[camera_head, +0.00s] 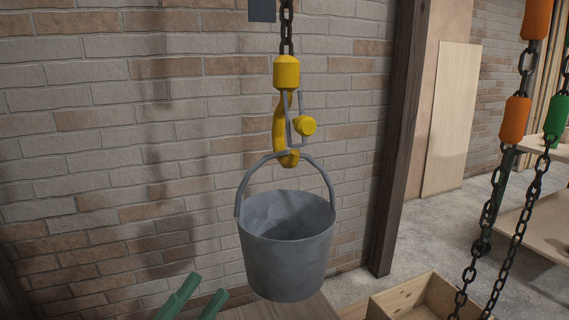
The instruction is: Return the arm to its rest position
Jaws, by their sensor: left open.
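My left gripper (208,284) shows at the bottom left as two green fingers spread apart, open and empty. It is below and to the left of a grey metal bucket (287,262), apart from it in the picture. The bucket hangs upright by its handle from a yellow hook (280,125) on a dark chain (287,28). The inside of the bucket that shows looks empty. The rest of my left arm is out of the frame. My right gripper is not in view.
A brick wall (120,140) stands behind the bucket, with a dark wooden post (397,150) to the right. Chains (495,190) with orange (515,118) and green (557,115) parts hang at the right. A wooden box (405,298) sits at the bottom right.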

